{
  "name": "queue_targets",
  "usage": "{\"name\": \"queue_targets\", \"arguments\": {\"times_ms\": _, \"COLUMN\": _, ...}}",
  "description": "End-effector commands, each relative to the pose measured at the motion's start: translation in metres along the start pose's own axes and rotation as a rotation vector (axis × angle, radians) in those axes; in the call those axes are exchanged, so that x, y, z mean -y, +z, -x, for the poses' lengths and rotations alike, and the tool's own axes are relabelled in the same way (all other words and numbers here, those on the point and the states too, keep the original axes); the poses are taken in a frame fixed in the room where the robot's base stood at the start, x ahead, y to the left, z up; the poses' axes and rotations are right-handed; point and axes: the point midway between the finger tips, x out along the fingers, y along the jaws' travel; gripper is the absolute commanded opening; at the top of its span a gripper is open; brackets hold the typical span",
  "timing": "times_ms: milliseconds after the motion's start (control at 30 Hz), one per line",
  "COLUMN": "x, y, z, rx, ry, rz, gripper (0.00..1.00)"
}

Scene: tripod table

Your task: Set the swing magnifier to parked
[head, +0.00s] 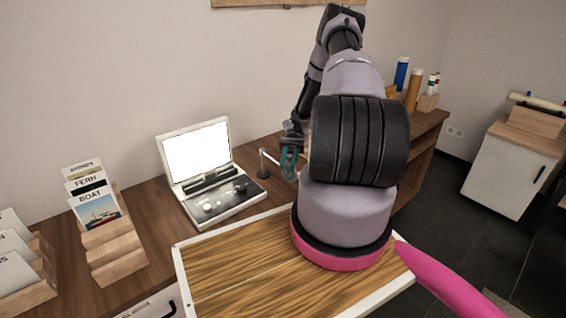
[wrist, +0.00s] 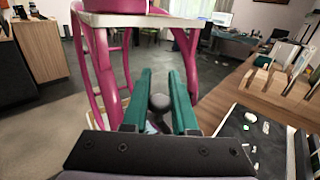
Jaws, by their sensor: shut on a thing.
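The swing magnifier (head: 263,172) stands on the wooden desk, right of the white case with the lit panel. It has a round dark base, a short upright post and a thin pale arm reaching right toward my gripper. My gripper (head: 289,160) has teal fingers and is at the far end of that arm. In the wrist view my gripper (wrist: 162,82) is closed around a dark rounded knob (wrist: 160,102), which appears to be the magnifier's handle. The lens cannot be made out; my fingers and arm hide that area in the head view.
The open white case (head: 203,180) with small pale pieces on its dark tray lies left of the magnifier. Card racks (head: 108,245) stand farther left. A white-edged wooden board (head: 240,268) is in front. Bottles (head: 401,73) stand at the back right.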

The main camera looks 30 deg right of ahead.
Motion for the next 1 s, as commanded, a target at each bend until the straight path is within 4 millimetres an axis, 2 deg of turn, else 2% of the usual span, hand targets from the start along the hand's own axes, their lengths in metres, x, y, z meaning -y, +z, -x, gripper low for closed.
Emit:
{"name": "queue_targets", "arguments": {"times_ms": 667, "x": -0.0030, "y": -0.0001, "z": 0.0031, "rx": -0.003, "ry": 0.052, "rz": 0.000, "gripper": 0.00}}
{"name": "queue_targets", "arguments": {"times_ms": 700, "x": -0.0030, "y": -0.0001, "z": 0.0031, "rx": -0.003, "ry": 0.052, "rz": 0.000, "gripper": 0.42}}
{"name": "queue_targets", "arguments": {"times_ms": 733, "x": -0.0030, "y": -0.0001, "z": 0.0031, "rx": -0.003, "ry": 0.051, "rz": 0.000, "gripper": 0.53}}
{"name": "queue_targets", "arguments": {"times_ms": 1000, "x": -0.0025, "y": -0.0001, "z": 0.0024, "rx": -0.001, "ry": 0.052, "rz": 0.000, "gripper": 0.55}}
